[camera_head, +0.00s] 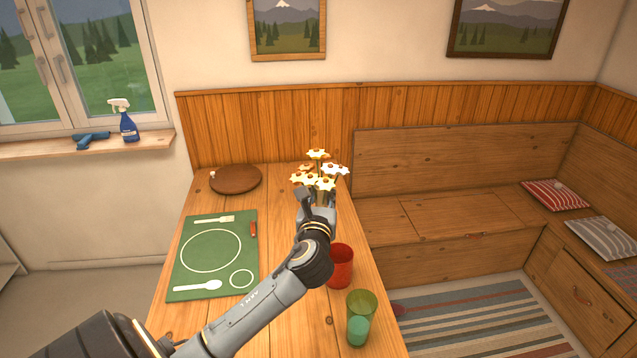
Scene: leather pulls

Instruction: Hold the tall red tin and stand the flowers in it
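A bunch of white and yellow flowers (318,170) stands upright near the far right edge of the wooden table. My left gripper (319,194) is in front of the stems, its dark fingers apart with stems showing between them. The gripper hides the lower stems, and I cannot tell whether it touches them. The red tin (343,265) stands upright on the table, nearer than the flowers and just right of my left wrist, which covers part of it. My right gripper is not in view.
A green glass (361,312) stands in front of the red tin near the table's right edge. A green placemat (188,262) lies at the left and a round brown board (236,180) at the back. Wooden benches (440,222) line the wall.

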